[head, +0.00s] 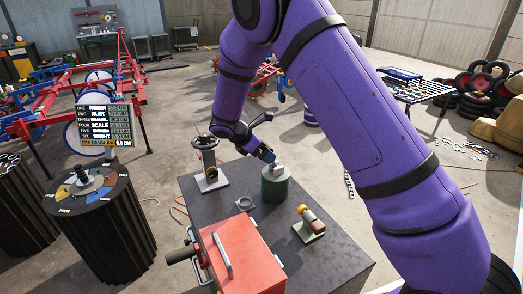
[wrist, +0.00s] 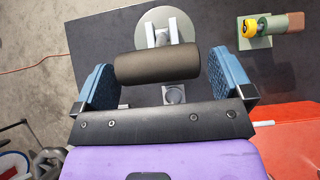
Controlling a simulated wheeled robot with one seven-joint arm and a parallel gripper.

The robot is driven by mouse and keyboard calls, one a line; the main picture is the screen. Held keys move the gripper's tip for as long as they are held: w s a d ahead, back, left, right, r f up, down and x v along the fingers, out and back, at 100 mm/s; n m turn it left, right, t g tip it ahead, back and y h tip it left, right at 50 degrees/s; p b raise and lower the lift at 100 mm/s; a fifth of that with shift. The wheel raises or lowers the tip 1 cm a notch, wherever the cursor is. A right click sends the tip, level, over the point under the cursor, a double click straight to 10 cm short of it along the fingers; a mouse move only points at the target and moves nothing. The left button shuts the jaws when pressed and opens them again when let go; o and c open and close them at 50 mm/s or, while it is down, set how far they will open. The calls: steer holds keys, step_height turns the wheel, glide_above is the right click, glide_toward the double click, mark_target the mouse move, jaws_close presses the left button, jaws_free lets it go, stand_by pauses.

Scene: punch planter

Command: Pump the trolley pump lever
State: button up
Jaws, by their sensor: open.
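My gripper (wrist: 162,64) is open, with one blue padded finger on each side of the wrist view. A dark padded cylindrical grip (wrist: 157,66) lies crosswise between the fingers, with a gap at either end. It looks like a lever handle, but I cannot tell if it belongs to the trolley pump. In the head view my gripper (head: 260,148) is beside the grey-green canister (head: 275,188), above the dark tabletop. A black upright fitting (head: 207,158) on a white base stands left of it. A dark handle (head: 180,256) sticks out left of the red box (head: 244,260).
A small tool with a yellow end (head: 310,218) sits right of the canister, and a grey ring (head: 245,204) lies between canister and red box. A black drum (head: 105,230) with a coloured dial top stands left. Open concrete floor lies behind the table.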

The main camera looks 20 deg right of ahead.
steer(key=shift+r, duration=0.1)
steer(key=v, duration=1)
steer(key=shift+a+r, duration=0.2)
steer(key=shift+a, duration=0.1)
steer(key=shift+d, duration=0.15)
steer(key=shift+d+r+y, duration=0.7)
steer(key=shift+d+y, duration=1.2)
steer(key=shift+d, duration=0.6)
steer(key=shift+g, duration=0.3)
steer(key=x, duration=1.1)
steer(key=shift+w+a, duration=0.15)
steer(key=shift+w, duration=0.2)
